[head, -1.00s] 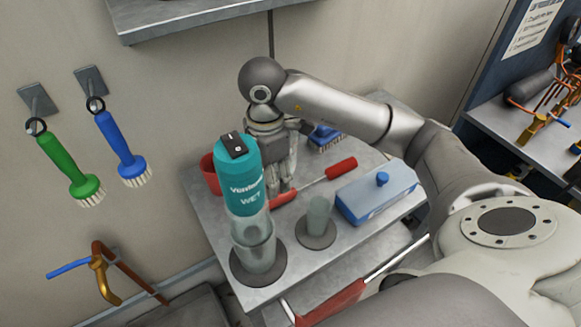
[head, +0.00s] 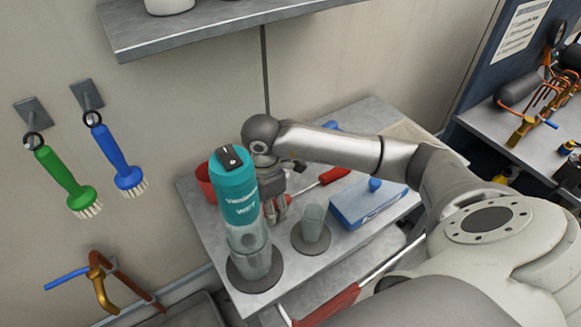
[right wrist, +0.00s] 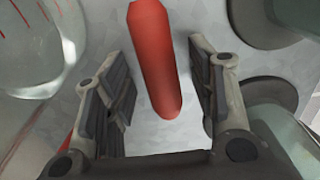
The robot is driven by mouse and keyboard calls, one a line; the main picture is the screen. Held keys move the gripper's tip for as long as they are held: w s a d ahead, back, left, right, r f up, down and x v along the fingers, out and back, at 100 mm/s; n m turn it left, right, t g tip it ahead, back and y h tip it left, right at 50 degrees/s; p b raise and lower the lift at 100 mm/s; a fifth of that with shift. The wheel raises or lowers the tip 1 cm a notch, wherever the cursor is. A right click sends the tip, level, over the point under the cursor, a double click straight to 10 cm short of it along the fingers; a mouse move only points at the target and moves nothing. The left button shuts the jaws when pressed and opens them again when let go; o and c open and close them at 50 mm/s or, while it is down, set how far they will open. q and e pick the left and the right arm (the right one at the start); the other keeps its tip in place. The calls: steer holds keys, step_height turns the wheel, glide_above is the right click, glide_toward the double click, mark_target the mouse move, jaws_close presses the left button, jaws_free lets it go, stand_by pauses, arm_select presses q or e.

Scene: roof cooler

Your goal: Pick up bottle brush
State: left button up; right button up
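A red-handled tool with a thin rod and a red far end (head: 333,175) lies on the grey table; it looks like the bottle brush. Its red handle (right wrist: 155,60) shows in the right wrist view between the fingers of my right gripper (right wrist: 160,95), with gaps on both sides. The right gripper (head: 276,207) is open, pointing down just behind the teal bottle, which partly hides it in the head view. My left gripper is not in view.
A teal-lidded clear bottle (head: 239,195) stands close in front of the gripper. Nearby are a clear cup (head: 313,222), a blue box (head: 365,203) and a red cup (head: 205,183). Green (head: 62,178) and blue (head: 117,160) brushes hang on the wall. A shelf (head: 200,32) juts out above.

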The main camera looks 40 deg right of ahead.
steer(key=c, duration=1)
steer(key=shift+r, duration=0.1)
